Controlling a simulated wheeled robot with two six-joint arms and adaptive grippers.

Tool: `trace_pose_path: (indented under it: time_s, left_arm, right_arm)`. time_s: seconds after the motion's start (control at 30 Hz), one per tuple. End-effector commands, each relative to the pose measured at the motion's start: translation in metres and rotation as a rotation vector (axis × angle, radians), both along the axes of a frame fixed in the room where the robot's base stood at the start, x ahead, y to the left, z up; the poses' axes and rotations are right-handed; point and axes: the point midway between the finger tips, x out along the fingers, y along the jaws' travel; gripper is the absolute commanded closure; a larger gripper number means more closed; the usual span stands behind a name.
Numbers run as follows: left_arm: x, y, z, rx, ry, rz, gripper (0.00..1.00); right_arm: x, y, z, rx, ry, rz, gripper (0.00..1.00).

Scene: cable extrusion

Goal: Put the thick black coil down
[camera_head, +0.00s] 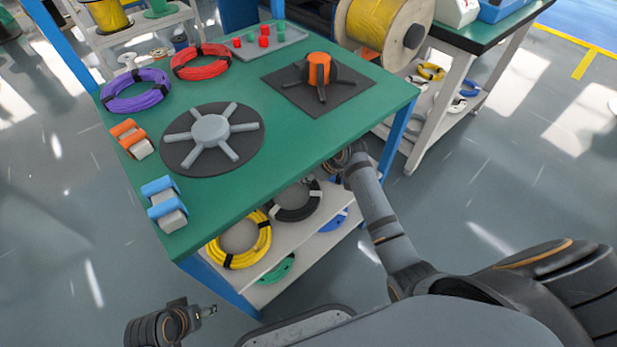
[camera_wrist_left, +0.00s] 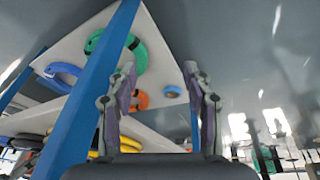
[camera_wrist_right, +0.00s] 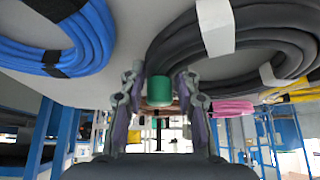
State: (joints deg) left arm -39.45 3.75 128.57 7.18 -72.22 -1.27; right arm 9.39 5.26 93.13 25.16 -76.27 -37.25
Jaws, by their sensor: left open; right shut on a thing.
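The thick black coil (camera_head: 295,216) with white tape bands is at the lower shelf under the green table; its full contact with the shelf is hard to judge. In the right wrist view the coil (camera_wrist_right: 235,50) fills the upper right, its edge at the fingertips. My right gripper (camera_wrist_right: 160,85) is shut on the coil's edge. In the head view my right arm reaches under the table's front edge, and its fingertips are mostly hidden. My left gripper (camera_head: 209,311) is open and empty, low in front of the table; it shows in the left wrist view (camera_wrist_left: 160,82).
A yellow coil (camera_head: 240,262), a blue coil (camera_head: 334,220) and a green coil (camera_head: 276,272) are on the shelves (camera_head: 290,245) near the black coil. The table (camera_head: 240,185) overhangs them, with a blue leg (camera_head: 228,290) at front. Purple and red coils lie on top.

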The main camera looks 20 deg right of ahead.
Motion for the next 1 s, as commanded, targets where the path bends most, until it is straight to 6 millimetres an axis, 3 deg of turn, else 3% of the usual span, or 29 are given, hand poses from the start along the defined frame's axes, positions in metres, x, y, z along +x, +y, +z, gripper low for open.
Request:
trace_pose_path:
  time_s: [0.1, 0.13, 0.3, 0.6, 0.77, 0.8, 1.0]
  left_arm:
    - [0.000, 0.000, 0.001, 0.000, 0.000, 0.000, 0.49]
    - [0.000, 0.000, 0.001, 0.000, 0.000, 0.000, 0.49]
    - [0.000, 0.000, 0.001, 0.000, 0.001, 0.000, 0.49]
    - [0.000, 0.000, 0.002, 0.001, 0.003, 0.000, 0.49]
    - [-0.001, 0.004, 0.016, 0.016, 0.042, -0.002, 0.49]
    - [-0.002, 0.005, 0.022, 0.024, 0.060, -0.003, 0.49]
    - [-0.008, 0.013, 0.040, 0.055, 0.141, -0.001, 0.49]
  right_arm:
    - [0.000, 0.000, 0.001, -0.001, 0.000, 0.001, 1.00]
    - [-0.001, -0.001, -0.001, -0.002, 0.002, 0.001, 0.67]
    - [-0.001, -0.001, 0.000, -0.002, 0.002, 0.001, 0.45]
    - [-0.001, -0.001, 0.002, -0.002, 0.001, 0.000, 0.45]
    - [-0.010, -0.009, 0.023, -0.004, 0.001, 0.001, 0.45]
    - [-0.014, -0.012, 0.032, -0.005, 0.000, 0.001, 0.45]
    - [-0.061, -0.048, 0.028, -0.010, 0.006, 0.002, 0.45]
